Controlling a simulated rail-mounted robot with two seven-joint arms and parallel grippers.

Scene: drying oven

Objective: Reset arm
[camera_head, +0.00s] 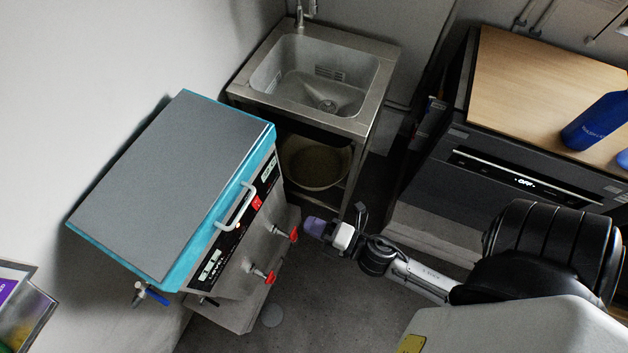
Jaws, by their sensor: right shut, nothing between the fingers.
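The gripper is shut and holds nothing. It is small in the picture, with a purple part at its end. The oven has a grey top, teal edges, a white handle (236,206) and red knobs (271,277) on its front. The gripper appears close to the upper red knob (292,234); I cannot tell if they touch. My left gripper is not in view.
A steel sink (318,80) stands behind, with a round basin (314,162) on its lower shelf. A dark appliance (500,170) with a wooden top (545,85) and a blue bottle (597,122) is at the right. Floor (325,300) is clear below the gripper.

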